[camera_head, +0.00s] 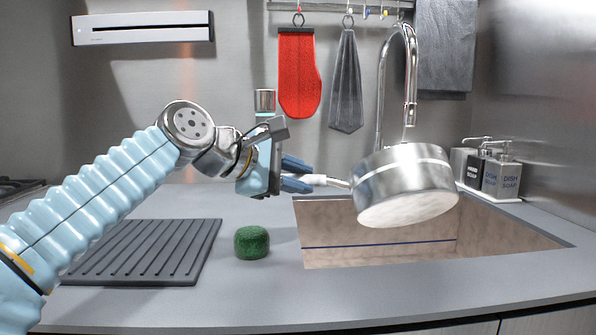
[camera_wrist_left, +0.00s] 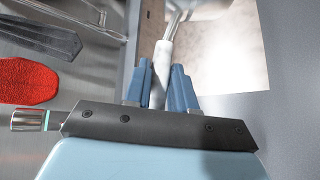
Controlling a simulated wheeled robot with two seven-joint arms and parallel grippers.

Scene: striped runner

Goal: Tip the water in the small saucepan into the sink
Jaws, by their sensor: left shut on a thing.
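The small saucepan (camera_head: 405,187) is a shiny metal pot with a light handle. It hangs in the air above the sink (camera_head: 375,250), slightly tilted, with its underside showing. My left gripper (camera_head: 297,178) comes in from the left and is shut on the saucepan's handle (camera_head: 328,181). In the left wrist view the blue fingers (camera_wrist_left: 160,88) close on both sides of the white handle (camera_wrist_left: 162,62), and part of the pan shows at the top edge. The inside of the pan and any water are hidden. My right gripper is in neither view.
A chrome tap (camera_head: 383,95) rises behind the pan. Soap dispensers (camera_head: 502,175) stand at the right. A green sponge-like block (camera_head: 252,242) and a dark ribbed drying mat (camera_head: 145,252) lie left of the sink. A red mitt (camera_head: 299,75) and grey cloths hang behind.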

